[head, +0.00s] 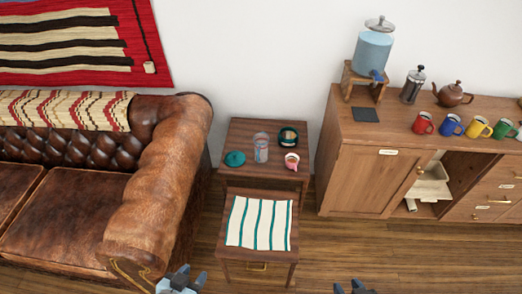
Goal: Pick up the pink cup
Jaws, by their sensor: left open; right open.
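The pink cup (291,162) stands on the back wooden side table (239,133), near its front right. It is small in view, and its inside looks pale. My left gripper (183,279) is at the bottom edge, left of the front table, open and far from the cup. My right gripper (352,287) is at the bottom edge, right of the front table, open and also apart from the cup. Both grippers are only partly in view.
Beside the cup are a clear jar (261,147), a teal lid (235,159) and a dark round container (288,137). A lower table with a striped cloth (259,223) stands in front. A leather sofa (160,185) is left; a cabinet (362,180) with several mugs is right.

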